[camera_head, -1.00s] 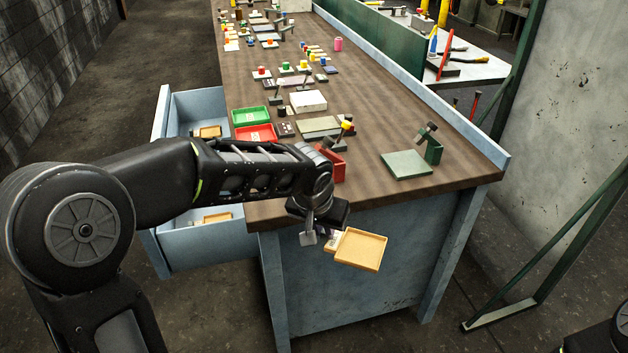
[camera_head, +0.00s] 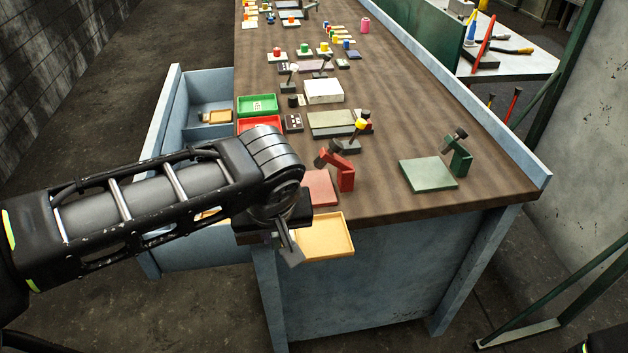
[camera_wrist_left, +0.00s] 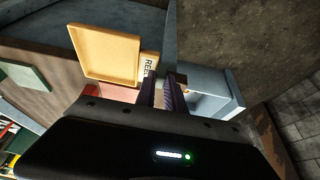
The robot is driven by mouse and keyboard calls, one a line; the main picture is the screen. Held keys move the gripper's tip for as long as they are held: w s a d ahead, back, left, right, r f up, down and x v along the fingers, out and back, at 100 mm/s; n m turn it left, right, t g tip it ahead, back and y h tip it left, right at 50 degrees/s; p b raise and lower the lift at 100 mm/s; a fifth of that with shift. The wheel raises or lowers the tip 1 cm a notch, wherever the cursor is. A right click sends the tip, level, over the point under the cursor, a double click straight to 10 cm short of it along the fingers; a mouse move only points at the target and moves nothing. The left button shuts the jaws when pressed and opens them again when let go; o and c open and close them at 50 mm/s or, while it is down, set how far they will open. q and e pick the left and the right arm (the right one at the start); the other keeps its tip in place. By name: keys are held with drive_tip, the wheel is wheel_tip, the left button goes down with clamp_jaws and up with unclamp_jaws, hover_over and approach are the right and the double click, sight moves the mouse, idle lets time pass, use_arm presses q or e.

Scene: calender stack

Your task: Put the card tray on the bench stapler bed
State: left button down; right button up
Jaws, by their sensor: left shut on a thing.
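The card tray (camera_head: 325,238) is a shallow yellow-tan square tray. My left gripper (camera_head: 288,248) is shut on it near its left side, and holds it by the bench's front edge. Two stapler-like devices stand on the bench: a red one (camera_head: 345,178) with a red flat plate (camera_head: 320,188), partly hidden by my wrist, and a green one (camera_head: 460,160) with a green flat plate (camera_head: 428,174). Both plates look bare where visible. My right gripper is out of view.
The wooden bench (camera_head: 400,205) has a raised blue border on the right. Green (camera_head: 257,105) and red (camera_head: 258,124) trays, a white block (camera_head: 323,91) and several small items lie behind. An open drawer (camera_head: 180,100) juts out left. Bare wood separates the two devices.

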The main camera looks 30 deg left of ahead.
use_arm(q)
drive_tip(key=shift+s, duration=0.1)
drive_tip(key=w+a+p, duration=0.1)
drive_tip(key=w+a, duration=0.2)
drive_tip(key=w, duration=0.2)
drive_tip(key=w+a+p, duration=0.1)
drive_tip(key=w+a, duration=0.3)
drive_tip(key=w+a+p, duration=0.1)
drive_tip(key=w+a, duration=0.2)
drive_tip(key=w, duration=0.2)
drive_tip(key=shift+w+a+p, duration=0.35)
drive_tip(key=shift+p, duration=0.05)
drive_tip(key=shift+f, duration=0.1)
wheel_tip(320, 180, down, 3)
drive_tip(key=shift+f, duration=0.15)
